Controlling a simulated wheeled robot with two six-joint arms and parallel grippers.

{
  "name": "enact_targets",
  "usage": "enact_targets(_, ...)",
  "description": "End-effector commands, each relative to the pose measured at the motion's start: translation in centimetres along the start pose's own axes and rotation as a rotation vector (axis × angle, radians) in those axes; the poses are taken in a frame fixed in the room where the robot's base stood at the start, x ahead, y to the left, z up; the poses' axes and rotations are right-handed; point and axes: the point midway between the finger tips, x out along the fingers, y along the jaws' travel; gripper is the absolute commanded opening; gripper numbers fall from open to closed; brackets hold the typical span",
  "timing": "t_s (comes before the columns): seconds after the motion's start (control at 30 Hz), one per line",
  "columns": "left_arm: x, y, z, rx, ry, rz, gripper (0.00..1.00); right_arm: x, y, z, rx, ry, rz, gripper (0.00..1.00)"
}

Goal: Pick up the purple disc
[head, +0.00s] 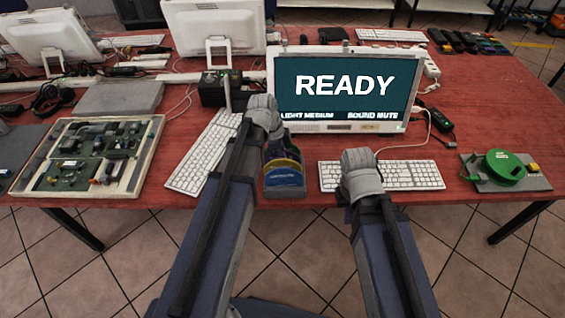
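I see no disc that is clearly purple. A holder (284,180) with blue and yellow rounded pieces stands at the table's front edge, beside my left gripper (263,106). My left arm partly hides it. My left gripper is over the table in front of the screen's left edge. My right gripper (357,157) is over the keyboard in front of the screen. Both are seen from behind, and their fingers are too unclear to tell open from shut. A green round disc (504,165) lies on a grey board at the right.
A screen (345,86) reading READY stands behind the grippers. Keyboards (408,175) lie on the red table (480,115). An open box of circuit boards (147,163) is at the left. Cables run along the back left. The red surface near the right edge is partly clear.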

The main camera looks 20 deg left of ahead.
Motion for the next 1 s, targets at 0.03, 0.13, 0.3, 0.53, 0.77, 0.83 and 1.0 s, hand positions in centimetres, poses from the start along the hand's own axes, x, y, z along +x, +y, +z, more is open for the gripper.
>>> enact_targets(0.03, 0.0, 0.0, 0.0, 0.000, 0.000, 0.000, 0.00, 0.0, 0.0, 0.0, 0.000, 0.000, 0.000, 0.00)
enact_targets(0.13, 0.0, 0.0, 0.0, 0.000, 0.000, 0.000, 0.00, 0.0, 0.0, 0.0, 0.000, 0.000, 0.000, 0.00)
enact_targets(0.3, 0.0, 0.0, 0.0, 0.000, 0.000, 0.000, 0.00, 0.0, 0.0, 0.0, 0.000, 0.000, 0.000, 0.00)
enact_targets(0.53, -0.1, 0.0, 0.0, 0.000, 0.000, 0.000, 0.00, -0.1, 0.0, 0.0, 0.000, 0.000, 0.000, 0.00)
enact_targets(0.77, -1.2, 0.0, -0.3, 0.000, 0.000, 0.000, 0.00, -1.2, 0.1, 0.1, 0.000, 0.000, 0.000, 0.00)
enact_targets(0.83, -1.9, 0.0, -0.5, 0.000, 0.000, 0.000, 0.00, -2.0, 0.2, 0.1, 0.000, 0.000, 0.000, 0.00)
enact_targets(1.0, -4.2, 0.0, -1.2, 0.000, 0.000, 0.000, 0.00, -4.3, 0.4, 0.3, 0.000, 0.000, 0.000, 0.00)
